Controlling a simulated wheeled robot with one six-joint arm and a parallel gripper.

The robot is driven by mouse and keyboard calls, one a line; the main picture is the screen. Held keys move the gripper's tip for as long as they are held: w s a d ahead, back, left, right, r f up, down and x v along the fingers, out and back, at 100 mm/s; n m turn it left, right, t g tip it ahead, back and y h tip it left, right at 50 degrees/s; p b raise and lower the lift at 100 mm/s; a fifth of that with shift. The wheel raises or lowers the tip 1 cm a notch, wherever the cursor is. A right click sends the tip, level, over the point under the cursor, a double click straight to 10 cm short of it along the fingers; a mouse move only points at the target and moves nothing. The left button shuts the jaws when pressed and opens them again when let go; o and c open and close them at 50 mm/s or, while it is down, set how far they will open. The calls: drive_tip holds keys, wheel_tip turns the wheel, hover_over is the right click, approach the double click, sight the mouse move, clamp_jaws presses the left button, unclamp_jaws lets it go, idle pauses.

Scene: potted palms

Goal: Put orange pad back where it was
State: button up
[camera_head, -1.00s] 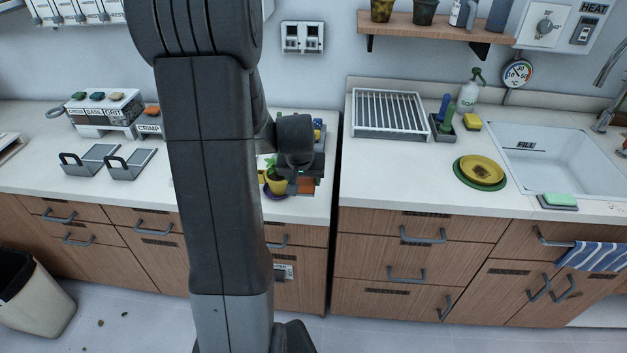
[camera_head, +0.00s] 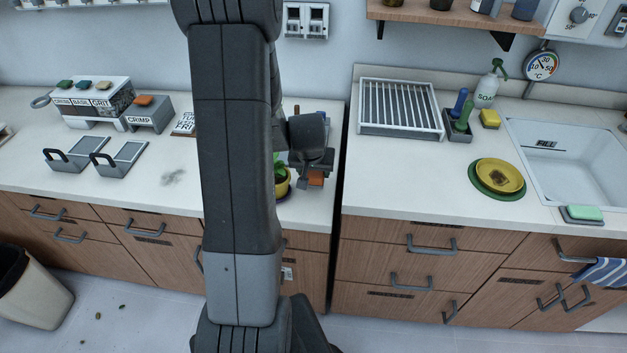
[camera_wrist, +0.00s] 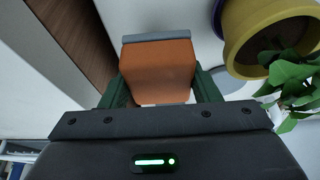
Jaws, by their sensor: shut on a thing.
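My gripper (camera_head: 314,168) is at the right end of the left counter, close to the edge by the gap. In the wrist view its green fingers (camera_wrist: 161,84) are shut on an orange block-like pad (camera_wrist: 157,66) with a grey strip along its far end. The held orange pad shows below the gripper in the head view (camera_head: 316,178). I cannot tell whether it touches the counter. Another orange pad (camera_head: 144,100) lies on the grey block marked CRIMP (camera_head: 150,115) at the back left.
A yellow pot (camera_wrist: 268,38) with a leafy plant (camera_wrist: 290,88) stands just right of the held pad in the wrist view. My arm hides part of the left counter. Two handled trays (camera_head: 72,155) lie left. A drying rack (camera_head: 400,107) stands across the gap.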

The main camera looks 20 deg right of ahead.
sight(313, 179)
wheel_tip(313, 179, down, 4)
drive_tip(key=shift+f+b, duration=0.1)
drive_tip(key=shift+b, duration=0.55)
drive_tip(key=o, duration=0.8)
drive_tip(key=shift+c, duration=0.2)
drive_tip(key=shift+a+r, duration=0.1)
drive_tip(key=shift+r, duration=0.4)
drive_tip(key=p+v, duration=0.1)
drive_tip(key=v, duration=1)
drive_tip(key=shift+s, duration=0.15)
